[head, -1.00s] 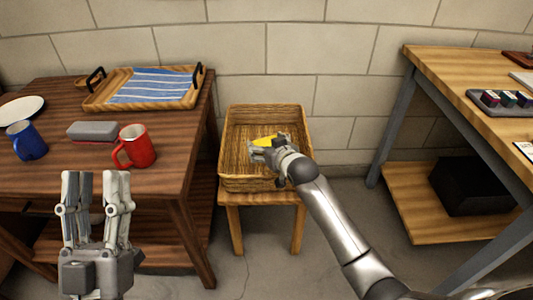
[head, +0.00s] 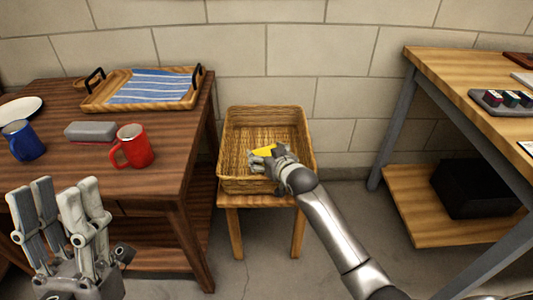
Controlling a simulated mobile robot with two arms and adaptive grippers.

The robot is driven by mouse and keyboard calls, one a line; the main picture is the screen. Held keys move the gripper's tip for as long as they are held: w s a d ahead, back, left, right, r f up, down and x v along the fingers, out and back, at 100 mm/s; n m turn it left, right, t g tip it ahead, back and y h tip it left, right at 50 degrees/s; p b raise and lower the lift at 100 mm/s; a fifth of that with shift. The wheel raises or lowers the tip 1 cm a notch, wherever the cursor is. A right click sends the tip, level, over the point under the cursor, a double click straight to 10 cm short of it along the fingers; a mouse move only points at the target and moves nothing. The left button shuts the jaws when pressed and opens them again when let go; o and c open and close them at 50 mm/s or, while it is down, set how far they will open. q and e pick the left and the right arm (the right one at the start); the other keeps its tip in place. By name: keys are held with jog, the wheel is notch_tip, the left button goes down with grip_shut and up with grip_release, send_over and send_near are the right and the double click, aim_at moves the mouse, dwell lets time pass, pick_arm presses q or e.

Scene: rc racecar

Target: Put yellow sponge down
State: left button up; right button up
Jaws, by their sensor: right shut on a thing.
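The yellow sponge (head: 264,151) is in my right gripper (head: 263,158), which is shut on it. The gripper covers much of the sponge. It is over the front half of a wicker basket (head: 236,184), and I cannot tell whether the sponge touches the basket floor. The basket stands on a small wooden stool (head: 236,202). My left gripper (head: 60,188) is at the lower left, in front of the dark wooden table, with its fingers spread apart and nothing between them.
The dark table (head: 160,190) holds a red mug (head: 133,147), a blue mug (head: 24,141), a grey eraser-like block (head: 90,131) and a tray (head: 97,103) with a striped cloth. A workbench (head: 440,75) stands on the right. The rest of the basket looks empty.

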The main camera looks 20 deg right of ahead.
jog(key=shift+s+f, duration=0.1)
jog(key=shift+f, duration=0.25)
